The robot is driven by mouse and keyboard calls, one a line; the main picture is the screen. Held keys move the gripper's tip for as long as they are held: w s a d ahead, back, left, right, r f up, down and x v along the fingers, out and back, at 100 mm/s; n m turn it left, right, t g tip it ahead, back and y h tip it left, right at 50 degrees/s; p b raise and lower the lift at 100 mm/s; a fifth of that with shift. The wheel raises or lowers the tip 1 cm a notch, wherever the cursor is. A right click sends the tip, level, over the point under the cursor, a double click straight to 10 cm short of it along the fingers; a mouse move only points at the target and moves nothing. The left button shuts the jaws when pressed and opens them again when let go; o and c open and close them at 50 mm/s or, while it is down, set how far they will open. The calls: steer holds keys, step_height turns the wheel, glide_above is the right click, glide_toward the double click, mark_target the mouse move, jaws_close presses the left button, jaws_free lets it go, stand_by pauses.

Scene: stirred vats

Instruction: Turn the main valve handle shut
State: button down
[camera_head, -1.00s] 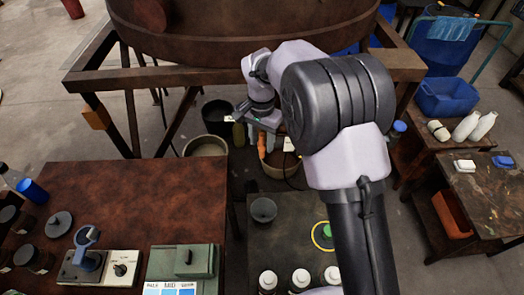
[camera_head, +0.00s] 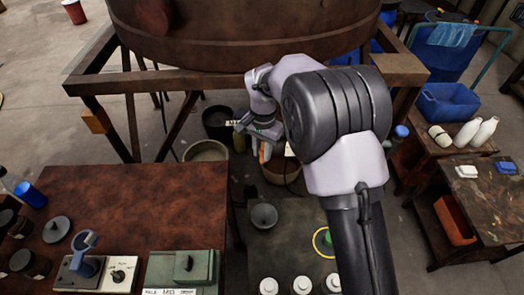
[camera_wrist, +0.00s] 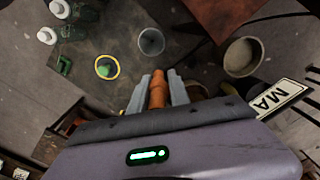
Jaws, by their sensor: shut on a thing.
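The valve handle is an orange grip (camera_wrist: 157,92), seen between the two grey fingers of my gripper (camera_wrist: 160,82) in the wrist view. My gripper is shut on it. In the head view a small part of the orange handle (camera_head: 265,152) shows below my wrist, under the big vat (camera_head: 240,40). My arm hides most of the valve there. A white sign reading "MA" (camera_wrist: 277,99), partly cut off by my gripper housing, is right of the handle in the wrist view.
A pale bucket (camera_head: 206,151) and a dark bucket (camera_head: 217,122) stand beside the valve. A low table with a grey cup (camera_head: 264,216) and several bottles is nearer. A brown bench (camera_head: 120,205) is at left. Vat frame legs flank the space.

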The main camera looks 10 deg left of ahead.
steer(key=shift+d, duration=0.1)
steer(key=g+y+b, duration=0.1)
steer(key=y, duration=0.3)
steer(key=shift+f+y+b, duration=0.15)
steer(key=shift+y+b, duration=0.25)
steer(key=g+y+b, duration=0.1)
steer(key=y+b, duration=0.1)
steer(key=y, duration=0.2)
steer(key=shift+y+b, duration=0.3)
steer(key=shift+b, duration=0.05)
steer(key=g+y+b, duration=0.1)
steer(key=y, duration=0.1)
steer(key=y+b, duration=0.2)
steer(key=shift+s+g+y+b, duration=0.1)
steer(key=shift+g+y+b, duration=0.2)
steer(key=shift+g+y, duration=0.1)
steer(key=shift+g+y+b, duration=0.4)
steer(key=shift+y+b, duration=0.85)
steer(key=shift+y, duration=0.15)
steer(key=shift+s+r, duration=0.1)
steer(key=shift+r, duration=0.1)
